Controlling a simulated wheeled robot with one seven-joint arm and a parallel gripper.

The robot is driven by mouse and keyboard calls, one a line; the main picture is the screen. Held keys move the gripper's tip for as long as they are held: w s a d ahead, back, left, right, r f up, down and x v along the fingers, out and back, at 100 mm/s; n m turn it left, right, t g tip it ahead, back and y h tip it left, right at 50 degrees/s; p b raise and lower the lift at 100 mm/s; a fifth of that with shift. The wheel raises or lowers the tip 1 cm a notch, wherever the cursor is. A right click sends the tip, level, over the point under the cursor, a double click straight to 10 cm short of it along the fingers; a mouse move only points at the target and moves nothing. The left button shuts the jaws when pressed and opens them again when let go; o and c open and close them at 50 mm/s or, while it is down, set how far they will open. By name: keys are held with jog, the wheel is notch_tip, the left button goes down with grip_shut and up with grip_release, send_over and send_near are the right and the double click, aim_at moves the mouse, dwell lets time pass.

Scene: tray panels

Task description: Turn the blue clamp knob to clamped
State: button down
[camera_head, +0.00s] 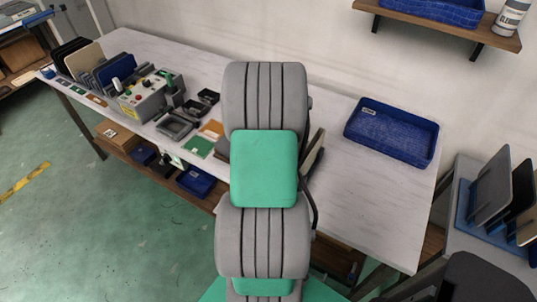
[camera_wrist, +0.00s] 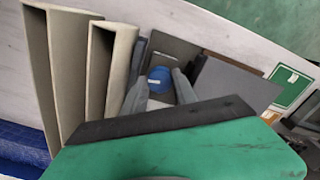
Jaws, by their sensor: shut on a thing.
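In the wrist view the blue clamp knob (camera_wrist: 160,76) is a small round cap near the middle, in front of a dark grey plate. My gripper (camera_wrist: 160,84) has one grey finger on each side of it and is shut on it. The green and black part below is my own gripper body. The knob's turn position and any clamped mark cannot be made out. In the head view my arm covers the knob and my gripper.
Beige upright panels (camera_wrist: 102,75) stand close left of my fingers in the wrist view. In the head view a blue tray (camera_head: 393,133) lies on the right of the white table (camera_head: 365,215). A grey control box (camera_head: 146,98) and several small trays stand left of my arm.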

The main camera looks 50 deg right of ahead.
jog(key=shift+m, duration=0.9)
jog(key=c, duration=1)
grip_release()
jog(key=shift+o, duration=0.2)
jog(key=shift+r, duration=0.1)
notch_tip(320, 180, up, 8)
jog(key=shift+f+b, duration=0.15)
jog(key=shift+b, duration=0.45)
